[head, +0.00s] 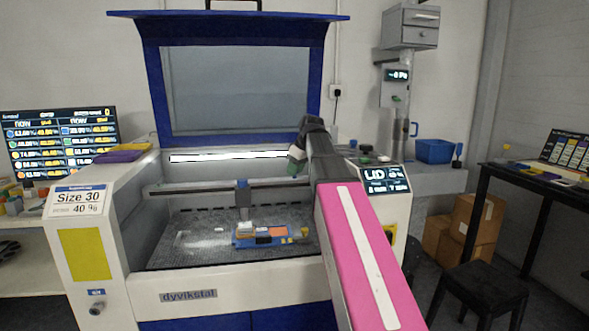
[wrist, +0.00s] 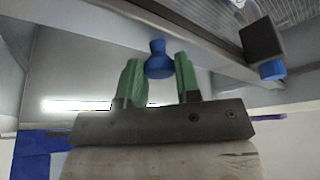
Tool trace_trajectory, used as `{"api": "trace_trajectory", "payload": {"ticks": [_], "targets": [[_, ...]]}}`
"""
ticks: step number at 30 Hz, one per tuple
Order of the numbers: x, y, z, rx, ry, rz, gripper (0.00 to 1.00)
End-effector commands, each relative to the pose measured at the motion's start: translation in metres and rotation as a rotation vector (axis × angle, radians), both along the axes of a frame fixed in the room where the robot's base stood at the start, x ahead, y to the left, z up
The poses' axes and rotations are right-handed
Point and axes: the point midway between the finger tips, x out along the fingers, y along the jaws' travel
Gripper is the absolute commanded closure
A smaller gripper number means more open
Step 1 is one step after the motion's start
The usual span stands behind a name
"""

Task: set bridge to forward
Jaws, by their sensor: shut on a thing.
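The bridge (head: 200,189) is a bar that spans the machine bed from side to side in the head view. A grey and blue head (head: 244,200) hangs from it near the middle. In the wrist view the bridge (wrist: 215,52) runs diagonally, with a dark block with a blue end (wrist: 264,45) at the right. My gripper (wrist: 158,68) has its green fingers on either side of a blue knob (wrist: 158,60) and is shut on it. In the head view my gripper (head: 296,158) is at the right part of the machine; the knob is hidden there.
The blue lid (head: 235,27) stands open above the machine. A blue fixture with small parts (head: 268,236) lies on the speckled bed (head: 195,245). A control panel (head: 385,180) is right of my arm. A black stool (head: 478,290) stands at the lower right.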

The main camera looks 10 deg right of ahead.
Motion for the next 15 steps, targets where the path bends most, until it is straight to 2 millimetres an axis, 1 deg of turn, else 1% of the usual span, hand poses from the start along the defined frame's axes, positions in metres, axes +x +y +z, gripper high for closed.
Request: {"api": "trace_trajectory", "payload": {"ticks": [1, 4, 5, 6, 7, 15], "targets": [[-0.0058, 0.0001, -0.0008, 0.000, 0.010, 0.003, 1.00], [-0.0062, 0.0002, -0.0009, 0.000, 0.010, 0.003, 1.00], [-0.0063, 0.0001, -0.0010, 0.000, 0.010, 0.003, 0.66], [-0.0063, 0.0002, -0.0010, 0.000, 0.009, 0.003, 0.53], [-0.0062, 0.0002, -0.0009, 0.000, 0.009, 0.003, 0.44], [-0.0039, 0.0000, -0.0004, 0.000, 0.006, 0.002, 0.44]]}}
